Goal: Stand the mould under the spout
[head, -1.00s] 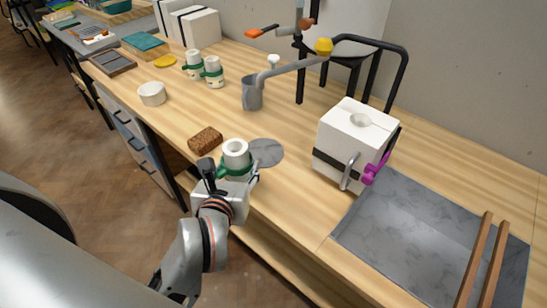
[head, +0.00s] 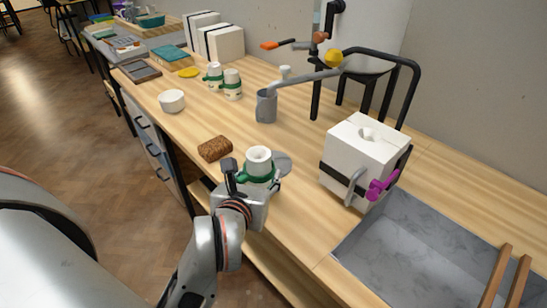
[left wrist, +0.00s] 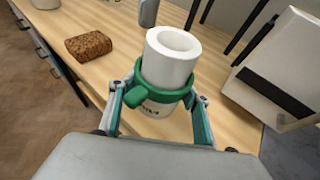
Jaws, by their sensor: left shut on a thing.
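The mould (head: 258,162) is a white cylinder with a hollow top and a green band with a handle. It is upright in my left gripper (head: 248,183), which is shut on it at the band. The left wrist view shows the mould (left wrist: 171,62) between both fingers (left wrist: 157,112). In the head view it hides part of a grey disc (head: 284,163) on the table; I cannot tell whether its base touches anything. A grey spout (head: 305,80) with a yellow knob slopes down from the white tank to a grey jug (head: 266,106). My right gripper is not in view.
A brown block (head: 215,148) lies left of the mould. A white strapped box (head: 362,150) with a purple clamp stands to the right, beside a grey sink (head: 430,245). Two similar banded cylinders (head: 232,84) stand farther back. The wooden table (head: 305,135) is clear between mould and jug.

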